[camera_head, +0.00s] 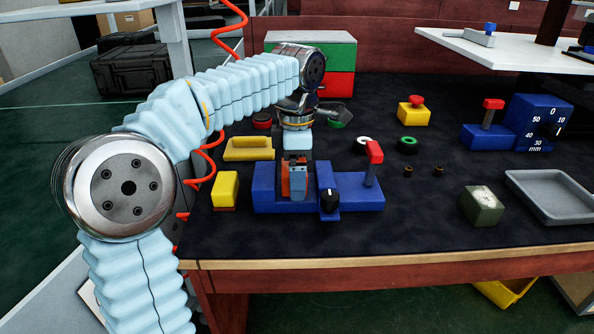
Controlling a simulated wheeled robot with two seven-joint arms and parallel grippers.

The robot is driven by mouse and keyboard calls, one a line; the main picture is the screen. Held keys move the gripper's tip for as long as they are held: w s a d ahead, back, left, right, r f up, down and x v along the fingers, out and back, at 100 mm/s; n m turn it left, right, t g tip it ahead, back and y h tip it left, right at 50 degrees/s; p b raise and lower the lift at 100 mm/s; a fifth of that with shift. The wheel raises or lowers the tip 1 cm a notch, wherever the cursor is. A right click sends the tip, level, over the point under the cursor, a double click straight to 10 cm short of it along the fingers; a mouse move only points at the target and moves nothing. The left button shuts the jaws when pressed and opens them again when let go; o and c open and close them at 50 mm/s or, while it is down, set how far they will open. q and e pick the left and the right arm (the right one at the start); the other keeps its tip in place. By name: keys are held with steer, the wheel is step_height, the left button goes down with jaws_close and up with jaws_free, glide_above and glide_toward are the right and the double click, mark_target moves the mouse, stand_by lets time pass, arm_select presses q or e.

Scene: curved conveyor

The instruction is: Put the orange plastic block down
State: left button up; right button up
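The orange plastic block (285,187) shows as narrow orange patches at the fingers of my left gripper (297,184). The gripper points straight down and is closed around the block, which the fingers mostly cover. I cannot tell whether the block touches the fixture. My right gripper is not in view.
A grey tray (555,215), a worn cube (482,205) and a blue gauge (540,120) are on the right. The dark mat in front of the fixture is clear.

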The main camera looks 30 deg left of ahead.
arm_select(q)
step_height(320, 180, up, 12)
steer(key=p, duration=0.3)
steer(key=shift+r, duration=0.15)
